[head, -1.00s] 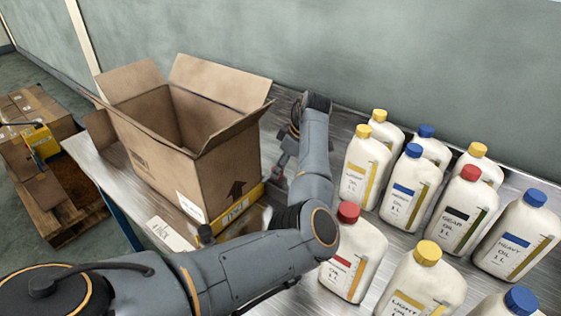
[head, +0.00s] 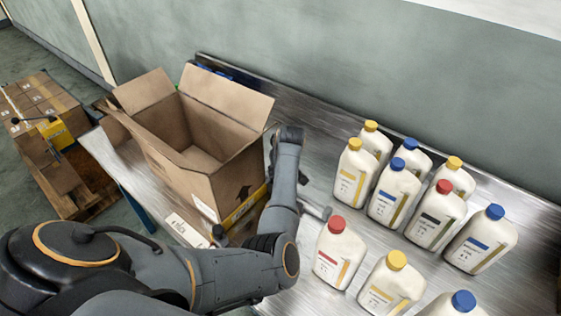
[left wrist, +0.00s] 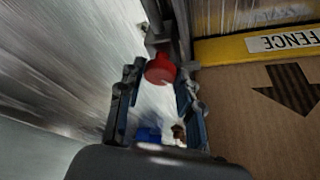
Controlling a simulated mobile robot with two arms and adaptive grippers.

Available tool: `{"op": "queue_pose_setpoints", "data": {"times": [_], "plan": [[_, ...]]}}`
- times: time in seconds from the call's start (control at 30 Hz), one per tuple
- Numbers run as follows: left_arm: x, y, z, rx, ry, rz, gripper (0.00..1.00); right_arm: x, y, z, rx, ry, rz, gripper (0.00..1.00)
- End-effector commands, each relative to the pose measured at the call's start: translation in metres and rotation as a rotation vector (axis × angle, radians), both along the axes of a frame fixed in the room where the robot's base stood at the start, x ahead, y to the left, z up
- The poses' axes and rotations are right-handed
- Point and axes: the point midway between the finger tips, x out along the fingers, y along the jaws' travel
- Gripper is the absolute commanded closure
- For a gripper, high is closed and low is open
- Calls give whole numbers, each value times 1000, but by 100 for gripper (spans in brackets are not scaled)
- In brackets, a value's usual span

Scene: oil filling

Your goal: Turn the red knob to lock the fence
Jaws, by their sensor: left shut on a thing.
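The red knob (left wrist: 160,69) shows in the left wrist view, between the two fingers of my left gripper (left wrist: 157,82), which is shut on it. It sits at the end of a grey metal bracket, beside the yellow fence (left wrist: 228,49), whose label reads "FENCE". In the head view the fence (head: 247,204) runs along the lower edge of the cardboard box (head: 215,190). There my left arm hides the knob and most of my left gripper. My right gripper is in neither view.
Several white oil bottles with coloured caps stand to the right on the metal table (head: 320,125); the red-capped bottle (head: 338,255) is close to my left arm. A pallet (head: 75,195) with boxes stands on the floor at the left.

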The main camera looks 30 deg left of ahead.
Motion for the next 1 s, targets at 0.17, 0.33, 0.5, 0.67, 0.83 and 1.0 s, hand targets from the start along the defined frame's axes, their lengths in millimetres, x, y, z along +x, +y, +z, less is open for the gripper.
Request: {"op": "queue_pose_setpoints", "data": {"times": [0.17,0.33,0.5,0.67,0.83,1.0], "plan": [[-1,2,4,2,0,-100,96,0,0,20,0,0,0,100],[-1,1,2,1,-1,-161,96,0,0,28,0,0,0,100],[-1,1,1,1,-2,-190,96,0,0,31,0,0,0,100],[-1,2,0,1,-1,-198,96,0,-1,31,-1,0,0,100],[-1,2,0,1,-1,-198,96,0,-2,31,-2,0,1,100],[-1,2,0,1,-2,-197,53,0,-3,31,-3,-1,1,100]]}}
